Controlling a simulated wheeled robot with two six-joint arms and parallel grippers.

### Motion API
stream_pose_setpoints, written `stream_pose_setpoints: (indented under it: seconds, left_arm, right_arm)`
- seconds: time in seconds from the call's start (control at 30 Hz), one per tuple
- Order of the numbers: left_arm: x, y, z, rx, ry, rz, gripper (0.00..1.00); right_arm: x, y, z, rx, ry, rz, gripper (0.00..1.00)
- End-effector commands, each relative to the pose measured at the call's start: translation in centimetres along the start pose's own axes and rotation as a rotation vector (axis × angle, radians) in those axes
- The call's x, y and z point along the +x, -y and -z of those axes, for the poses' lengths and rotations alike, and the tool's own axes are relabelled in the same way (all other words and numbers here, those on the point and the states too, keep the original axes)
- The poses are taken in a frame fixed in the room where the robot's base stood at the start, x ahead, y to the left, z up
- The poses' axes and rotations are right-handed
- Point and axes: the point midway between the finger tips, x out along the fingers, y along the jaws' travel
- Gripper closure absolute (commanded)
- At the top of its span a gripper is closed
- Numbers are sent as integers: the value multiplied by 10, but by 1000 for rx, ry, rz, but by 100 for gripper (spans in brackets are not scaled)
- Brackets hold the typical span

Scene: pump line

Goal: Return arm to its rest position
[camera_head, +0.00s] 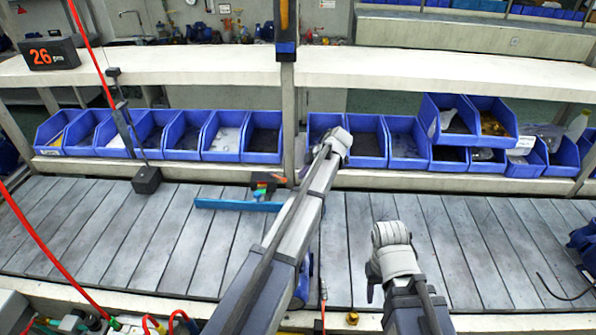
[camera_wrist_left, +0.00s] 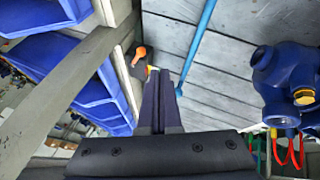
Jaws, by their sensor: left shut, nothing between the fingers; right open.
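My left arm (camera_head: 300,215) reaches up and forward over the slatted conveyor, its bent joint just in front of the blue bins. My left gripper (camera_wrist_left: 160,92) is shut and empty in the left wrist view, over the conveyor beside the bins. In the head view its fingers cannot be made out clearly. My right arm (camera_head: 395,258) is folded low at the front, over the conveyor's near side. The jaws of my right gripper cannot be made out.
A long blue bar (camera_head: 240,205) lies on the conveyor (camera_head: 130,240), also visible in the left wrist view (camera_wrist_left: 200,42). Blue bins (camera_head: 265,135) line the shelf behind. A blue pump body (camera_wrist_left: 285,78) shows in the left wrist view. Red hoses (camera_head: 55,255) hang at left.

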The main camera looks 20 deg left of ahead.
Motion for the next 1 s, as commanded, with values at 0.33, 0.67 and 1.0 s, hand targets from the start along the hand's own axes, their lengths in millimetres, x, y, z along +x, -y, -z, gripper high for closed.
stream_pose_setpoints:
  seconds: [0.33, 0.67, 1.0]
  left_arm:
    - [-13, 1, -1, 0, 0, 0, 100]
    - [-14, 6, -1, 25, 4, 3, 100]
    - [-57, 133, -6, 759, 155, 59, 100]
  right_arm:
    - [-10, -1, -1, 0, 0, 0, 50]
    - [-10, -1, -1, 0, 0, 0, 50]
    - [-10, -1, -1, 0, 0, 0, 50]
